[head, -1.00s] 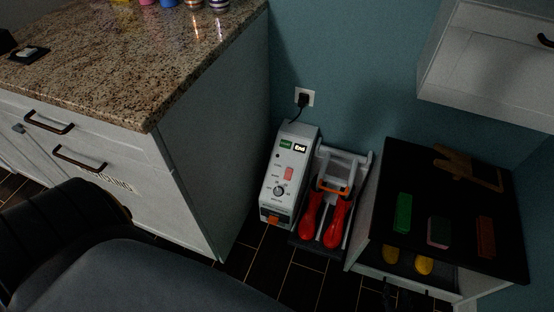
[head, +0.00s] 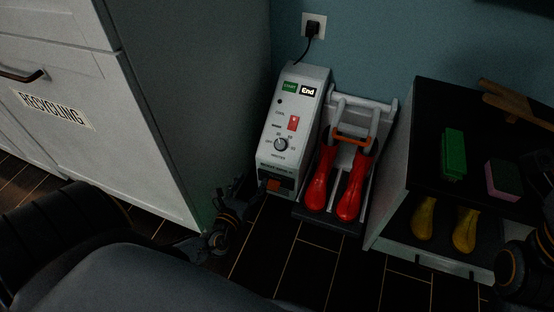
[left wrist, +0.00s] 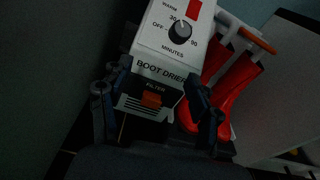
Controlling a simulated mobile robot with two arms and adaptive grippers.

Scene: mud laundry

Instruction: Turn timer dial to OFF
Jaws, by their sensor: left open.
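The boot dryer (head: 292,125) is a white box on the floor against the wall, with a sloped control panel. Its black timer dial (head: 281,144) also shows in the left wrist view (left wrist: 180,32), with OFF at its left, 30 at its upper left and 90 at its right. The dial's mark seems to point upward, away from OFF. My left gripper (head: 228,222) is low, in front and left of the dryer. In the left wrist view its open fingers (left wrist: 155,82) frame the dryer's lower front, below the dial, holding nothing. Part of my right arm shows at the lower right.
Red boots (head: 335,185) stand on the rack right of the dryer. A white cabinet (head: 165,130) is close on the left. A low bench (head: 400,190) with a green brush (head: 454,153) and yellow boots stands right. Dark floor tiles lie clear in front.

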